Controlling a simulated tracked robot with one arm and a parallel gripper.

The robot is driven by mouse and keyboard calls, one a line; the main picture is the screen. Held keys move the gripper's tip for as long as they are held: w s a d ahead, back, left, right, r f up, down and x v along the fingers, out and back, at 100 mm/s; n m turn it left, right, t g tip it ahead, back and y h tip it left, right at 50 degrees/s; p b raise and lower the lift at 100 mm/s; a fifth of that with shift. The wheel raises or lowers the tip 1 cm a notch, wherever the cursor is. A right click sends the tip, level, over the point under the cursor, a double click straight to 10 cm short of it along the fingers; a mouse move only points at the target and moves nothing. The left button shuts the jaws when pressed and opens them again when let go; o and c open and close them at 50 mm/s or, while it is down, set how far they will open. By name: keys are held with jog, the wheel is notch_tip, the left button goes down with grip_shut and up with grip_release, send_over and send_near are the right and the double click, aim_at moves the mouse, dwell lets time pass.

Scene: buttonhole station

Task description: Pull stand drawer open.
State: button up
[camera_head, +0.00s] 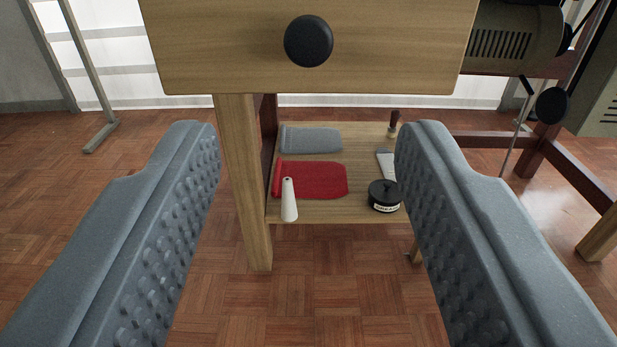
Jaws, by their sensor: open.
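The stand drawer (220,50) shows as a light wooden front at the top of the view, its upper edge cut off. Its round black knob (308,41) sits near the middle of that front. My gripper (305,150) is open, with one grey studded finger at the left and one at the right. The fingers are empty. The knob lies above and between the fingertips in the picture, apart from both. How far the fingertips are from the drawer front is hard to tell. Whether the drawer is fully shut cannot be seen.
A wooden leg (243,190) stands left. Machine parts (515,40) are at right. Parquet floor is clear in front.

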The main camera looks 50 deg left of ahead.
jog(key=shift+v, duration=1.1)
